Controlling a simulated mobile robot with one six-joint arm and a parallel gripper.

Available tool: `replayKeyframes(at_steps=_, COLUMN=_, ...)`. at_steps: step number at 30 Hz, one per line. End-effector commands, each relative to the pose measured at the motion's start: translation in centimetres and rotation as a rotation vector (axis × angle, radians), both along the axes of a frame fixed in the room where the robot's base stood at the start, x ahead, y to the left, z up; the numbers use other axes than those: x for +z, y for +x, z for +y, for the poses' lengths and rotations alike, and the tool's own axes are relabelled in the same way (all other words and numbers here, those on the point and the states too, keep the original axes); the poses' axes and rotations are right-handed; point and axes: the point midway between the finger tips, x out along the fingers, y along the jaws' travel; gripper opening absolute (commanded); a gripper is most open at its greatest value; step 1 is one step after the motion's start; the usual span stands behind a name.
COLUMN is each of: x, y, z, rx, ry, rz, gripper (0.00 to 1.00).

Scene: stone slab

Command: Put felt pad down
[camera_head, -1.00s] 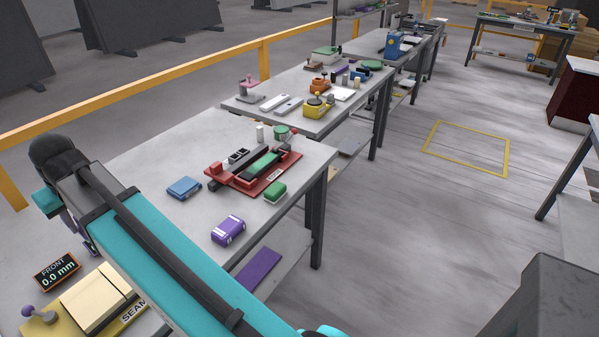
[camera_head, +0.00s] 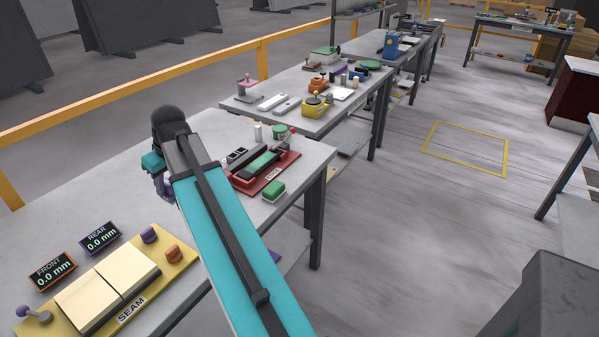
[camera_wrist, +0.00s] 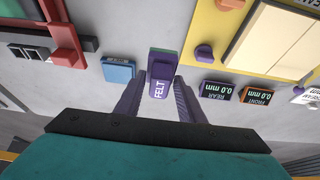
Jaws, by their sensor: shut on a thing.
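The purple felt pad (camera_wrist: 159,86), with a white FELT label, sits between the two fingers of my gripper (camera_wrist: 160,92) in the wrist view. The gripper is shut on it. In the head view my gripper (camera_head: 162,182) is over the far part of the slab-topped table (camera_head: 105,203), between the yellow SEAM plate and the red fixture. The pad is hard to separate from the purple fingers there. I cannot tell whether the pad touches the table.
The SEAM plate (camera_head: 78,328) stands left, with two 0.0 mm displays (camera_head: 100,238) behind it. The red fixture (camera_head: 285,172) and a green block (camera_head: 273,190) are right of my arm. A blue block (camera_wrist: 118,72) lies near the pad. Bare grey table surrounds it.

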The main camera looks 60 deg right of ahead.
Motion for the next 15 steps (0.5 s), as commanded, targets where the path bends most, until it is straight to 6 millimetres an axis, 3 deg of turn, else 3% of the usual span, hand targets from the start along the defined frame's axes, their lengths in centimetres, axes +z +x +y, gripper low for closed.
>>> replayKeyframes(at_steps=3, x=-0.6, y=-1.3, z=-3.3, rx=-0.006, ry=0.001, rz=0.000, gripper=0.14)
replayKeyframes(at_steps=15, x=-2.3, y=-6.5, z=-13.0, rx=-0.006, ry=0.001, rz=0.000, gripper=0.14)
